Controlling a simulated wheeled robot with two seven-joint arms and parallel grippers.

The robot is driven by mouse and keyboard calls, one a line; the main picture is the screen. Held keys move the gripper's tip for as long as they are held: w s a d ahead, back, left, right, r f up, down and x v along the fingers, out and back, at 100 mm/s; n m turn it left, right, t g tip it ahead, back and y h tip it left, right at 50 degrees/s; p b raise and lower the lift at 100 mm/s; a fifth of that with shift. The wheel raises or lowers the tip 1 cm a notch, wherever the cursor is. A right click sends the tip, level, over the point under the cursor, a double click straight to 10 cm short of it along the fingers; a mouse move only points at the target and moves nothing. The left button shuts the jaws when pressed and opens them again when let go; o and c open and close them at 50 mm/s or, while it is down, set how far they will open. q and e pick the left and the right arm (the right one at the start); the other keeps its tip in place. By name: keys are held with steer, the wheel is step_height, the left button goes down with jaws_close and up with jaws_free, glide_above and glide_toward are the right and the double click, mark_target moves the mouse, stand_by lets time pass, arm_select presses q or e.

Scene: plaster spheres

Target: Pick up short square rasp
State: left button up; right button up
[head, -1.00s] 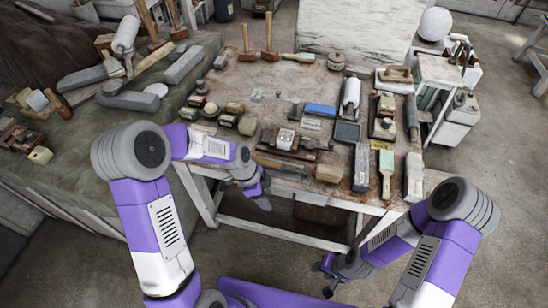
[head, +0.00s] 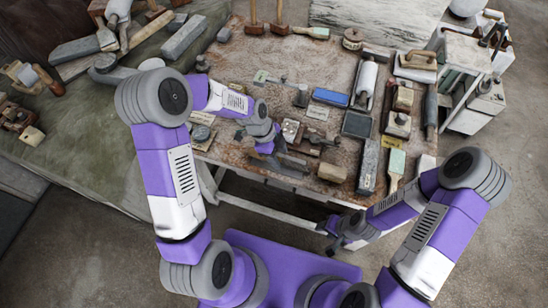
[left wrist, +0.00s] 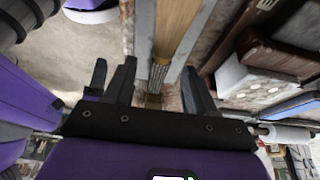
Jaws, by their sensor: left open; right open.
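My left gripper (head: 270,146) is open at the front edge of the worktable, beside the row of small tools. In the left wrist view its two dark fingers (left wrist: 158,85) stand apart. A pale wooden piece (left wrist: 175,30) with a ridged greyish end (left wrist: 158,72) lies in line with the gap between them; whether it is the short square rasp I cannot tell. In the head view a long grey-bladed tool (head: 285,165) lies along the table edge, partly hidden by the gripper. My right gripper (head: 338,240) is open and empty, low in front of the table.
The worktable (head: 290,65) is crowded. A white block (left wrist: 250,80) and a brown wooden tool (left wrist: 295,35) lie close to the left gripper. A tan block (head: 332,172), a blue block (head: 330,97) and a dark stone bar (head: 368,165) lie further right.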

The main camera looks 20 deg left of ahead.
arm_select(q)
steer(key=shift+x, duration=1.25)
steer(key=shift+w, duration=0.1)
jaws_close()
